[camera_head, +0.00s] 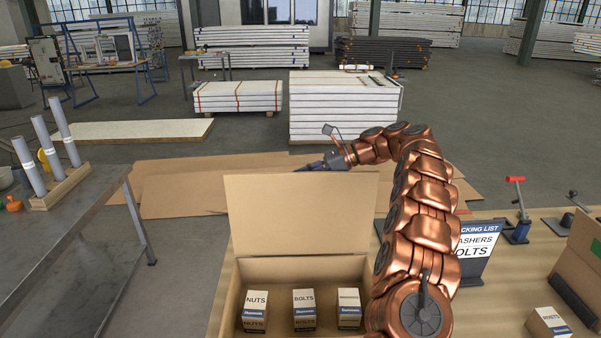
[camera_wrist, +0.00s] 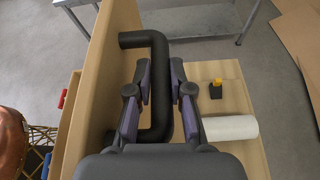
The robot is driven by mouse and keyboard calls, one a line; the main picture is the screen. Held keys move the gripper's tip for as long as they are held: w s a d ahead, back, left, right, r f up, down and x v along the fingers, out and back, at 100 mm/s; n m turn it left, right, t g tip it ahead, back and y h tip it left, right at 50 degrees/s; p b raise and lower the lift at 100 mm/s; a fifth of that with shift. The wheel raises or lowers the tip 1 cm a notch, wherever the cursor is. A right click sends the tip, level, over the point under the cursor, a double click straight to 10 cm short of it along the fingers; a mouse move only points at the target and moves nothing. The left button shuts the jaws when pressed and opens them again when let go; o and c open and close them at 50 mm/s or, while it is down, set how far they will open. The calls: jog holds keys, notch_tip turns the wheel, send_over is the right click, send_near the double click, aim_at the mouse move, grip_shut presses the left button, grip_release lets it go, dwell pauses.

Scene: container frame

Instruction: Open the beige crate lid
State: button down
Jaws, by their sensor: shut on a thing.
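The beige crate (camera_head: 227,300) stands on a table with its lid (camera_head: 300,215) raised, roughly upright at the crate's back edge. Inside are small boxes labelled nuts (camera_head: 256,300) and bolts (camera_head: 304,297), and a third one (camera_head: 349,299). My gripper (camera_head: 308,168) is behind the lid's top edge, reached from the right by my copper arm. In the wrist view the lid (camera_wrist: 107,55) is seen nearly edge-on, with a black handle (camera_wrist: 158,90) on its outer face. My gripper (camera_wrist: 158,78) is shut on this handle, a finger on each side. The handle is hidden in the head view.
A packing list sign (camera_head: 476,247) stands right of my arm. Another open box (camera_head: 585,255) and a small carton (camera_head: 548,322) are at the far right. A metal table (camera_head: 70,235) stands left. A white cylinder (camera_wrist: 230,128) lies behind the lid.

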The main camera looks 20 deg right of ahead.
jog(key=shift+f, duration=0.45)
jog(key=c, duration=1.1)
grip_release()
jog(key=shift+o, duration=0.2)
jog(key=shift+d+r, duration=0.1)
jog(key=v, duration=0.7)
jog(key=shift+r, duration=0.3)
jog(key=shift+d, duration=0.1)
jog(key=shift+r+b, duration=0.15)
jog(key=shift+b, duration=0.3)
